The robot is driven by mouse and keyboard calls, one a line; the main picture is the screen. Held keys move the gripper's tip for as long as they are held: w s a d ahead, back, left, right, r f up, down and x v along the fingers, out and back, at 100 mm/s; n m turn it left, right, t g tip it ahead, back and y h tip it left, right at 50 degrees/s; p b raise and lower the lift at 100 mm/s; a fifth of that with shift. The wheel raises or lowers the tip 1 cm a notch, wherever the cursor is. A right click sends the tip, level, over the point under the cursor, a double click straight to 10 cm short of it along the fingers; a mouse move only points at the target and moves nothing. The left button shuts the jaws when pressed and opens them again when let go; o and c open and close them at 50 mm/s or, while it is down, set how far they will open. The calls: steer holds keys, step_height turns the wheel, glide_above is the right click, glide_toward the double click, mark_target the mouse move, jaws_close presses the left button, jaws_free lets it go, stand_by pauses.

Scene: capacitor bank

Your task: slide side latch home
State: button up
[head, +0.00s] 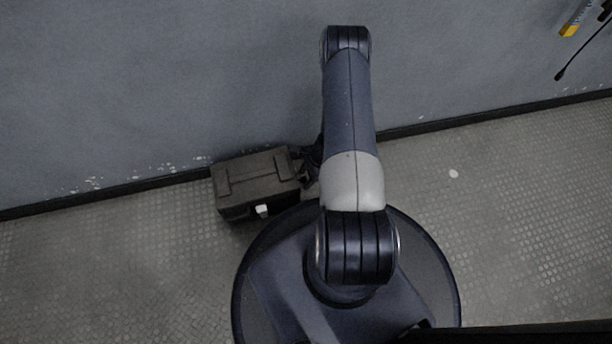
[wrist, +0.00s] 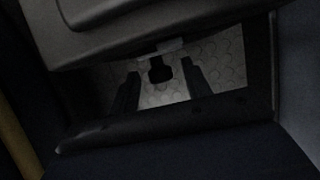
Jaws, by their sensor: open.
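A dark grey case (head: 258,176) stands on the floor against the wall, left of my arm in the head view, with a small white catch (head: 262,210) on its front. In the wrist view the case's edge (wrist: 150,38) fills the top. A small dark tab (wrist: 160,73), seemingly the side latch, hangs below a lighter piece at that edge. My gripper (wrist: 160,68) is open, with one dark finger on each side of the tab. Gaps show between the tab and both fingers. In the head view my gripper is mostly hidden beside the case, and the side latch cannot be made out.
The grey wall (head: 160,80) runs close behind the case, with a dark skirting strip (head: 100,194) at its foot. The studded floor (head: 520,200) is clear to the right. A yellow-tipped tool (head: 570,30) and a thin dark cable hang at upper right.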

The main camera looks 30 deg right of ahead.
steer(key=p+v, duration=0.4)
steer(key=v, duration=0.6)
steer(key=shift+d+r, duration=0.2)
steer(key=shift+r, duration=0.15)
steer(key=shift+f, duration=0.1)
steer(key=b+x, duration=0.4)
steer(key=x, duration=0.6)
steer(key=shift+a+f, duration=0.25)
steer(key=shift+f, duration=0.1)
steer(key=shift+s+r, duration=0.1)
steer(key=shift+s, duration=0.2)
